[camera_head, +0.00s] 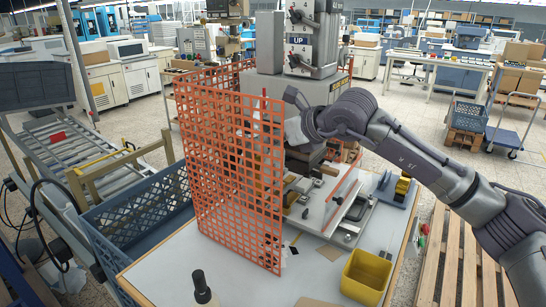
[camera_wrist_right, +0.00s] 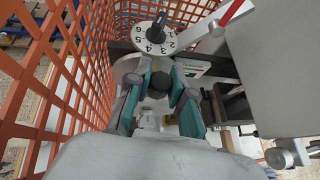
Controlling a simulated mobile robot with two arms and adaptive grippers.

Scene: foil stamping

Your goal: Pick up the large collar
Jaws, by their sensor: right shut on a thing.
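My right gripper (camera_wrist_right: 160,92) shows in the right wrist view, its two teal fingers closed in on a dark rounded piece (camera_wrist_right: 158,82). This piece appears to be the large collar; its outline is mostly hidden by the fingers. Just beyond it is a white numbered dial (camera_wrist_right: 154,36) with a black knob. In the head view my right arm reaches in from the right to the stamping press (camera_head: 315,75), and my right fingers are hidden behind the orange mesh guard and the wrist. My left gripper is in neither view.
The orange mesh guard (camera_head: 235,160) stands close to the left of my right gripper. A yellow bin (camera_head: 367,276) and a dark bottle (camera_head: 201,287) stand on the table (camera_head: 160,275). A blue crate (camera_head: 130,215) is at the left. The front table middle is mostly clear.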

